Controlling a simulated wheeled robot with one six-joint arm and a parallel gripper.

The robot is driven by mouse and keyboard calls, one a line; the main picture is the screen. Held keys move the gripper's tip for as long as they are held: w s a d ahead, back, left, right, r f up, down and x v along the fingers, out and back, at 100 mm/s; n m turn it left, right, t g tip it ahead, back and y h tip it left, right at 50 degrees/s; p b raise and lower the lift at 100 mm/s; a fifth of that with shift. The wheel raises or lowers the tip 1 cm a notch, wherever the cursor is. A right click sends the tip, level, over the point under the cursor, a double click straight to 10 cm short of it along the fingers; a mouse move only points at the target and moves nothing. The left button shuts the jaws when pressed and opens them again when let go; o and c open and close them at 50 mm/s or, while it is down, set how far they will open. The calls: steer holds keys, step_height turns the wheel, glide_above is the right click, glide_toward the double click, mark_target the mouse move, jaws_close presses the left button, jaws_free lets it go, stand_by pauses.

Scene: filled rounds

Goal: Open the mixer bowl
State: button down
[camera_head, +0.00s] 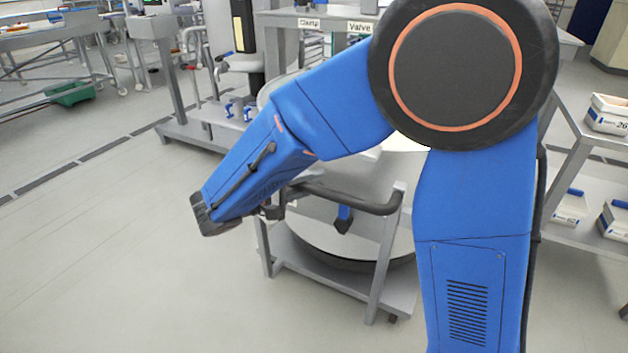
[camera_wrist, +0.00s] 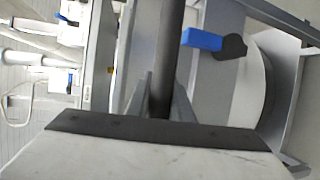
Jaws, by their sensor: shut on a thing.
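A grey machine, apparently the mixer with its bowl (camera_head: 365,172), stands on a steel frame and is largely hidden behind my arm. A dark bar handle (camera_head: 375,207) runs along its front, and the bar also shows in the wrist view (camera_wrist: 170,45). My gripper (camera_wrist: 160,100) has its two grey fingers on either side of this bar, shut on it. In the head view my gripper is mostly hidden by my blue forearm. A blue lever with a black knob (camera_head: 344,218) hangs below the bar, and it also shows in the wrist view (camera_wrist: 203,40). The lid's state is hidden.
A steel frame leg (camera_head: 388,255) stands right of the lever. Behind is a bench with signs reading Clamp and Valve (camera_head: 360,27). A shelf with white boxes (camera_head: 607,115) stands at the right. The floor (camera_head: 100,260) at the left is clear.

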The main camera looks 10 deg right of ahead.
steer(key=c, duration=1.6)
jaws_free()
steer(key=shift+o, duration=0.2)
steer(key=shift+a, duration=0.1)
steer(key=v, duration=1.7)
steer(key=shift+s, duration=0.15)
steer(key=shift+a, duration=0.1)
